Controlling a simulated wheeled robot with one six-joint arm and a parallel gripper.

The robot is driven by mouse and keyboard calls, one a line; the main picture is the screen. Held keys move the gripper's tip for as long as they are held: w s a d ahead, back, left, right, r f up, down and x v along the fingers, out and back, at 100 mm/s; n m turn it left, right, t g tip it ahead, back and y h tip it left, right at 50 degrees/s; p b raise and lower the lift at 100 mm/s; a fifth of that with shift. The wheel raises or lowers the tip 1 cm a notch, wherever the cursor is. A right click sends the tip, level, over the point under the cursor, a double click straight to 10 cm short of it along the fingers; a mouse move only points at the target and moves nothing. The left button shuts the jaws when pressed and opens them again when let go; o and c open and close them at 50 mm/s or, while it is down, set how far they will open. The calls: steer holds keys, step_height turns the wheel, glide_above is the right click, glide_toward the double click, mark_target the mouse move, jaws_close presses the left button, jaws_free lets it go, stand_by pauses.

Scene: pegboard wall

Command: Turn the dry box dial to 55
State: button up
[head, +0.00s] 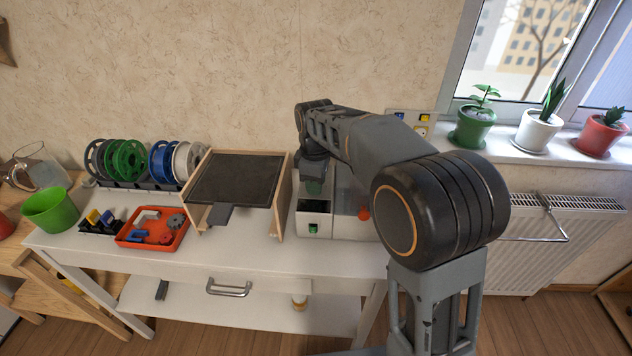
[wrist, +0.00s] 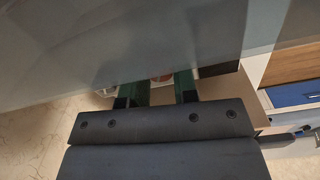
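The dry box appears to be the light grey box (head: 345,222) on the white table in the head view, partly hidden behind my arm. A small green part (head: 313,229) sits on the box's lower left. My gripper shows in the wrist view (wrist: 160,88) with its two dark green fingers apart and nothing clearly held. A small reddish patch shows beyond the gap between them; I cannot tell what it is. In the head view my gripper is mostly hidden beneath the arm, over the box's left side.
A wooden-framed unit with a dark plate (head: 236,178) stands just left of the box. An orange tray (head: 153,229), filament spools (head: 126,160) and a green bucket (head: 50,210) are farther left. Potted plants (head: 473,128) line the windowsill above a radiator (head: 545,245).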

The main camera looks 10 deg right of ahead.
steer(key=c, duration=0.3)
steer(key=shift+r+m+p, duration=0.15)
steer(key=shift+m+p, duration=0.6)
steer(key=shift+m, duration=0.75)
steer(key=o, duration=0.6)
steer(key=shift+o, duration=0.2)
step_height(320, 180, up, 14)
steer(key=p, duration=0.3)
steer(key=shift+f, duration=0.25)
